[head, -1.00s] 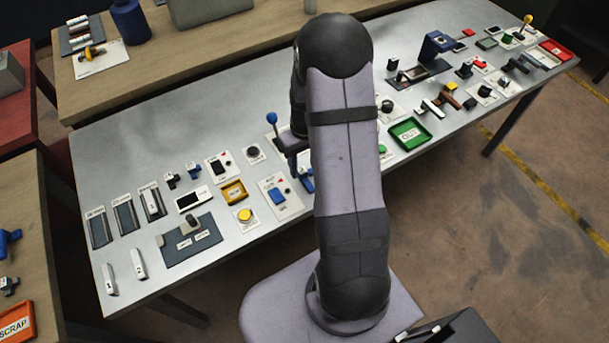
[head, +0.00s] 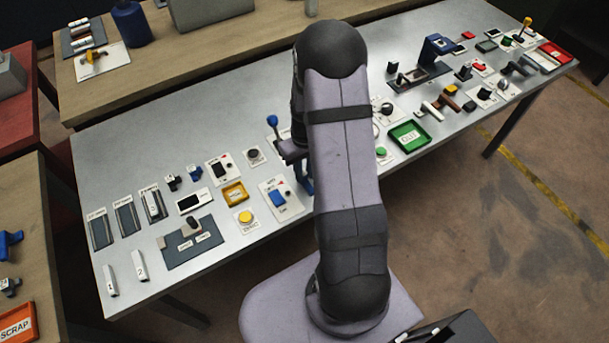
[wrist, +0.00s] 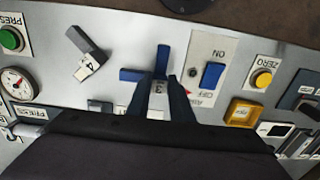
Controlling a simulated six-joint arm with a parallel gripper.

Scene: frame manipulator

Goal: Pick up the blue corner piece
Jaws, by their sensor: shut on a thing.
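In the head view my arm hides most of the gripper. A blue part (head: 306,178) shows just left of the arm, but I cannot tell piece from fingers there. I cannot tell how far the piece is above the table.
A rocker switch plate (wrist: 212,75) and yellow button (wrist: 262,78) lie right of the gripper in the wrist view. A grey piece marked 4 (wrist: 88,55) and green button (wrist: 11,39) lie left. The grey table (head: 110,165) holds many fixtures; its back left is clear.

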